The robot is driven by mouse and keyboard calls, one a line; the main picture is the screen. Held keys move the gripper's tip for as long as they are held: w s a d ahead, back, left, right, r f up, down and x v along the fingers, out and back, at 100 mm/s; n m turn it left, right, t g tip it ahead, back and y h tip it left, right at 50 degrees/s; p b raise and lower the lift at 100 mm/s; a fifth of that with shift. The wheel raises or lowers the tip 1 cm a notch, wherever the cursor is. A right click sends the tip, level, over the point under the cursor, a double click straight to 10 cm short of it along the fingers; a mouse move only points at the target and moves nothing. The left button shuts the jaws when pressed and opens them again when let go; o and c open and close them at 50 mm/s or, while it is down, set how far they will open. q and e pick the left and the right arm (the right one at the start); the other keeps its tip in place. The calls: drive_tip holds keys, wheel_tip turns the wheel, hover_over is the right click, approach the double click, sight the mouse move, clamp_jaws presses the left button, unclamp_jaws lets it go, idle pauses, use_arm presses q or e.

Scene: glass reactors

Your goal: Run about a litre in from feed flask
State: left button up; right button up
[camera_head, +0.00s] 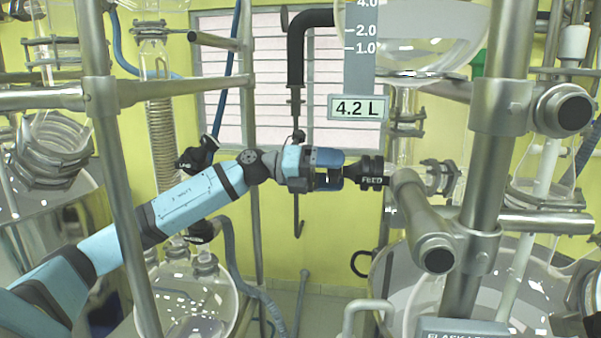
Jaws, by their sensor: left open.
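A black valve knob marked FEED (372,181) sits on the pipework below a round glass vessel (425,40) at the upper right. A grey scale (362,45) with marks 4.0, 2.0 and 1.0 stands in front of that vessel. A display (358,108) under the scale reads 4.2 L. My left arm reaches in from the lower left. My left gripper (343,170) is open, with its fingers at the left end of the FEED knob. I cannot tell whether they touch it. My right gripper is not in view.
Steel frame posts and rails (485,180) stand close on the right. Another post (110,150) stands at left, near my arm. Black knobs (197,155) are above and below my forearm. A round glass flask (190,300) is at lower left, a large glass vessel (400,285) at lower right.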

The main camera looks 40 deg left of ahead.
use_arm(q)
drive_tip(key=b+v, duration=0.6)
drive_tip(key=v, duration=0.6)
drive_tip(key=shift+a, duration=0.1)
idle(3.1)
